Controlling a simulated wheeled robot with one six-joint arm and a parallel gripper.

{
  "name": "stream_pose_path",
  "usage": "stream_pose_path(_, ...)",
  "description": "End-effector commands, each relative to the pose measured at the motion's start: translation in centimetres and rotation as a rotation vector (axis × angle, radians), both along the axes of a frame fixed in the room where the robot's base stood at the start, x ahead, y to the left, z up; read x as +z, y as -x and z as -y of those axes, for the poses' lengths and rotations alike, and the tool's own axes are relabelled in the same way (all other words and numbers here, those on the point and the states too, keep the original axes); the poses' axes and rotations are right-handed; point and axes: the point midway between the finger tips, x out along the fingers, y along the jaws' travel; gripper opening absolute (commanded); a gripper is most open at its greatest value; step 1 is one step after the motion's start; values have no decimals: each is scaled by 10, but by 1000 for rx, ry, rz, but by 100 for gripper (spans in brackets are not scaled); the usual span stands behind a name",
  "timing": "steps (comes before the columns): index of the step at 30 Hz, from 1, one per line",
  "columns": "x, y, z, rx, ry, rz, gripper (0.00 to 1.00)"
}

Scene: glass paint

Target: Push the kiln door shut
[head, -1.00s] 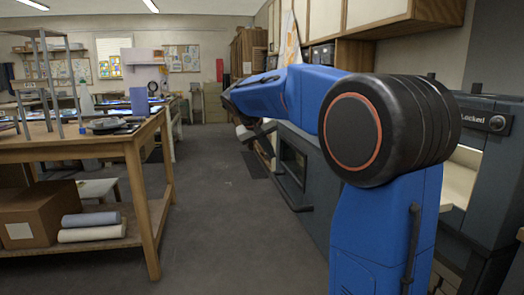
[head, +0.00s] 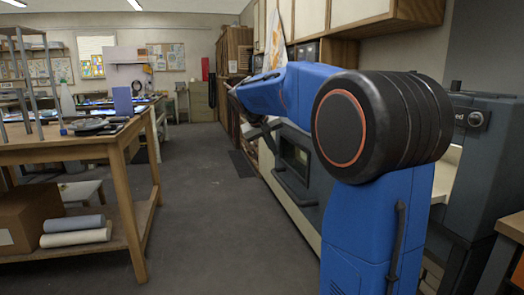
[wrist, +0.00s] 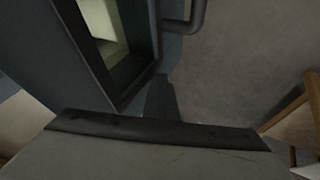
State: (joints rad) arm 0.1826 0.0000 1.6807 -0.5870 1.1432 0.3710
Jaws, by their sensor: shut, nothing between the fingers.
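The kiln door (head: 296,158) is a dark grey panel with a window, on the right of the aisle in the head view. A bar handle (head: 294,188) stands out from its front. In the wrist view the door's window (wrist: 112,45) shows a pale interior at upper left, with the handle (wrist: 197,18) to its right. How far the door stands open I cannot tell. My gripper (wrist: 161,84) is shut and empty, pointing toward the door's lower edge beside the window. Whether it touches the door is unclear. In the head view my arm mostly hides the gripper.
A wooden workbench (head: 60,150) stands at left, with rolls (head: 75,230) and a box (head: 25,222) on its lower shelf. The grey floor (head: 205,225) between is clear. Wall cupboards (head: 345,15) hang above right. A dark grey machine (head: 480,165) stands at right.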

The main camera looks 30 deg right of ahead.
Motion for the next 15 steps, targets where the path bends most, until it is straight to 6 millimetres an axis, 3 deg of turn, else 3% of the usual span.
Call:
stream_pose_path(1,-1,6,16,-8,0,-1,0)
stream_pose_path(15,0,42,143,-8,0,-1,0)
